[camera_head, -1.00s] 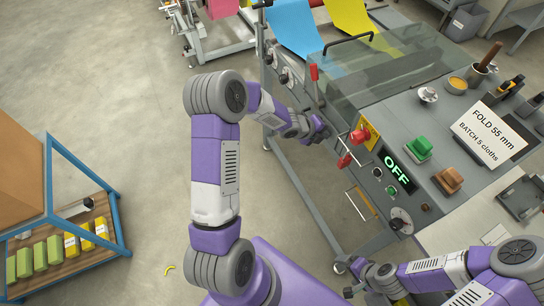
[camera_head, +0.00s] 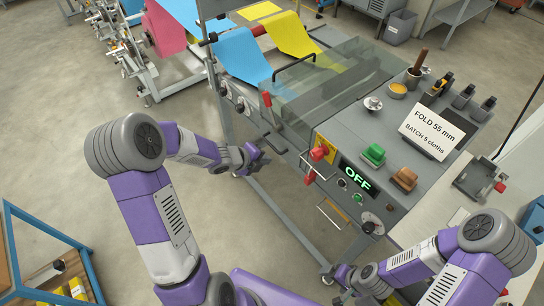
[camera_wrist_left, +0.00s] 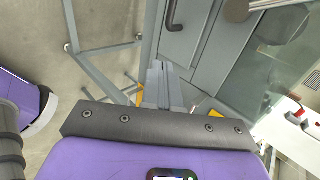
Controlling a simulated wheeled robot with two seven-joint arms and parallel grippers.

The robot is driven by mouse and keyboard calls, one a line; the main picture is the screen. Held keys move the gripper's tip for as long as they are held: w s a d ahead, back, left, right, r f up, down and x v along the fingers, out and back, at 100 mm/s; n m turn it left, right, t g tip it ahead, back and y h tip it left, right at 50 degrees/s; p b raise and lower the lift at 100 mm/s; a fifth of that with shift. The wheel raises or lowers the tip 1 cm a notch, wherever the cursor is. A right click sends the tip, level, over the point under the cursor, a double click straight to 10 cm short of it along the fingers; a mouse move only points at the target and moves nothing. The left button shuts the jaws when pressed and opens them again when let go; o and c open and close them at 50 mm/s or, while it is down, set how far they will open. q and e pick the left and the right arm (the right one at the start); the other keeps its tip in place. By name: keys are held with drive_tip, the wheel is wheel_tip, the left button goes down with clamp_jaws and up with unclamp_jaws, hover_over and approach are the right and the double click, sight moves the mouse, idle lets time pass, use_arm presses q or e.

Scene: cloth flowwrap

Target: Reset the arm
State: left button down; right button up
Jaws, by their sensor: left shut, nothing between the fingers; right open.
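My left arm comes in from the left in the head view, and its gripper (camera_head: 258,160) is beside the front left side of the grey machine (camera_head: 290,150), apart from its levers as far as I can tell. The left wrist view shows its two fingers (camera_wrist_left: 163,85) together with nothing between them. My right arm comes in at the lower right, and its gripper (camera_head: 338,279) is low in front of the machine, open and empty. The machine carries a lit OFF display (camera_head: 356,177), a green button (camera_head: 374,154) and a brown button (camera_head: 404,179).
Red-handled levers (camera_head: 318,152) and a clear cover (camera_head: 330,85) are on the machine. Blue (camera_head: 240,55) and yellow (camera_head: 290,33) cloths feed in behind. A blue-framed rack (camera_head: 45,235) stands lower left; open floor lies between.

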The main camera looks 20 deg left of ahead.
use_arm(q)
drive_tip(key=shift+v, duration=0.85)
drive_tip(key=shift+f, duration=0.15)
drive_tip(key=s+d+f+n+g+b, duration=0.1)
drive_tip(key=s+d+f+n+g, duration=0.1)
drive_tip(key=s+d+f+n, duration=0.35)
drive_tip(key=s+d+f+n+g+b, duration=0.1)
drive_tip(key=s+d+f+n+g, duration=0.15)
drive_tip(key=d+f+n, duration=0.55)
drive_tip(key=s+d+f+n+g+b, duration=0.1)
drive_tip(key=s+d+f+n+g, duration=0.1)
drive_tip(key=s+f+n, duration=0.8)
drive_tip(key=s+n+g, duration=0.1)
drive_tip(key=s+n, duration=0.1)
drive_tip(key=s, duration=0.1)
drive_tip(key=shift+d+f+n+b, duration=0.2)
drive_tip(key=shift+d+n+b, duration=0.05)
drive_tip(key=shift+n+b, duration=0.15)
